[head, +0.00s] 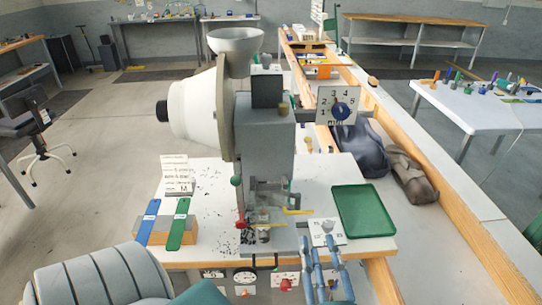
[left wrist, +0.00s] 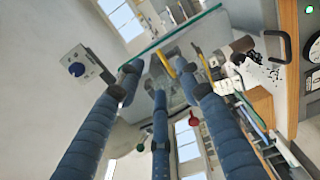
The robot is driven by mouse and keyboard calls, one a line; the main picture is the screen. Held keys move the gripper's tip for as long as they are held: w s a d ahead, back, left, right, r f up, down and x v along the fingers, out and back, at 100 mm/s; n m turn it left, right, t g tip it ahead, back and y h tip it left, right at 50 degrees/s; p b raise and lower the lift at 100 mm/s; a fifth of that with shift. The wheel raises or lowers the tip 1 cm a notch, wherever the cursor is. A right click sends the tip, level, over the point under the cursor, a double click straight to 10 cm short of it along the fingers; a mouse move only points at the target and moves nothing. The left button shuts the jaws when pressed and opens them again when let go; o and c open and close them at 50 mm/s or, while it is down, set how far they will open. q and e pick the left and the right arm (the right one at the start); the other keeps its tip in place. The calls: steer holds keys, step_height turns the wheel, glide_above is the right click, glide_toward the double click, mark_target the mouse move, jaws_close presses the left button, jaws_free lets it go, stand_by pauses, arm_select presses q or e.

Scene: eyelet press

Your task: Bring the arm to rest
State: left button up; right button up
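My left gripper (head: 320,250) is at the bottom of the head view, in front of the white bench top (head: 210,190) and its front edge. Its blue fingers point up and stand apart, with nothing between them. In the left wrist view the spread fingers (left wrist: 163,90) also hold nothing. The grey eyelet press (head: 264,150) stands on the bench behind and to the left of the gripper. It carries a white drum (head: 195,108) and a hopper (head: 236,45). A small white card (head: 327,231) lies just beyond the fingertips. My right gripper is not seen.
A green tray (head: 363,211) lies right of the press. Blue (head: 148,220) and green (head: 179,224) strips rest on a block at left. A black handle (head: 265,258) is on the bench front.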

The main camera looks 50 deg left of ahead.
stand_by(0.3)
